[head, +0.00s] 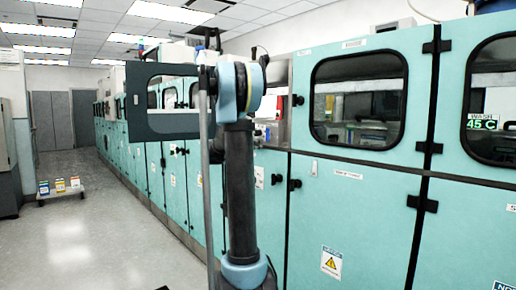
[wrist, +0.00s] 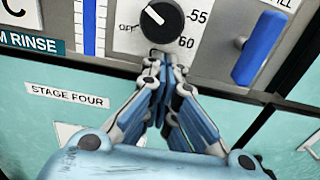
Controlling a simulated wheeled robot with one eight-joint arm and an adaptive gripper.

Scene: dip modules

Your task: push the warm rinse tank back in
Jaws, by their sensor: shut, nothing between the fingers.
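In the wrist view, a grey control panel (wrist: 125,48) carries a partly cut-off label (wrist: 28,44) ending in "M RINSE". It has a black dial (wrist: 161,22) marked up to 60, a blue level strip (wrist: 89,25) and a blue handle (wrist: 260,48). My gripper (wrist: 164,62) is shut and empty, its fingertips just below the dial, at the panel's lower edge. I cannot tell whether they touch it. Below is a teal front (wrist: 40,125) labelled "STAGE FOUR". How far the tank sticks out does not show. In the head view my arm hides my gripper.
A dark-framed door (head: 160,124) with a window stands swung out into the aisle beside my arm. Teal cabinets (head: 340,215) line the right side. A low cart (head: 62,193) with several small boxes stands far left. The aisle floor (head: 90,250) is clear.

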